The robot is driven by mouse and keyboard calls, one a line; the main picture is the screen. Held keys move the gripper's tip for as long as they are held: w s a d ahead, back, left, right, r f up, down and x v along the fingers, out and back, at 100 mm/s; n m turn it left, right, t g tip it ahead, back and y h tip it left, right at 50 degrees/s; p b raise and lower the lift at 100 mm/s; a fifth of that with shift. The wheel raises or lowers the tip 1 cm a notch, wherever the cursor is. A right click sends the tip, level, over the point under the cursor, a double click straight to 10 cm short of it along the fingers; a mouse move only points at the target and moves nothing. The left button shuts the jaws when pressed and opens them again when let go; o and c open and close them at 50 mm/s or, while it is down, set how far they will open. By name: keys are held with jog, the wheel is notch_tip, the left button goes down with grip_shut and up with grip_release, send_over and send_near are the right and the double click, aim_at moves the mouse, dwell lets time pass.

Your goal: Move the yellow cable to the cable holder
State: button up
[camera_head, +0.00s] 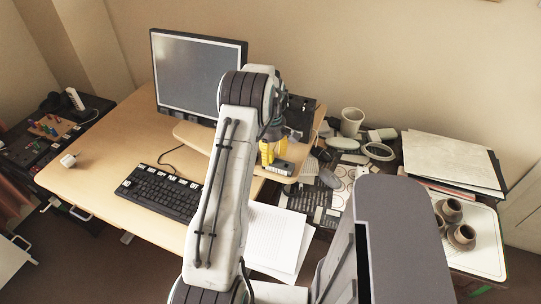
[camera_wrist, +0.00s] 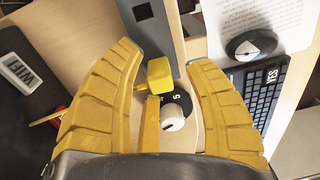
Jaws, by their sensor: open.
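My gripper (camera_wrist: 165,60) is open, its two yellow ridged fingers spread apart. In the head view my gripper (camera_head: 272,154) is over the small raised shelf beside the monitor, partly behind my arm. In the wrist view a small yellow block (camera_wrist: 160,73) with a thin stub lies between the fingers, apart from both. It may be the yellow cable's plug; I cannot tell for sure. A yellow strip (camera_wrist: 152,122) shows nearer the palm. I cannot clearly identify the cable holder; a tan board with small coloured pieces (camera_head: 50,126) is at the far left.
A grey bar (camera_wrist: 148,25) and a white knob (camera_wrist: 173,122) are close to the fingers. A cup (camera_head: 352,121) and clutter are at right.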

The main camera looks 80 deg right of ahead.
aim_at(271, 152)
notch_tip(271, 152, up, 11)
jog(key=shift+d, duration=0.15)
dwell(0.4)
jog(key=shift+r, duration=0.1)
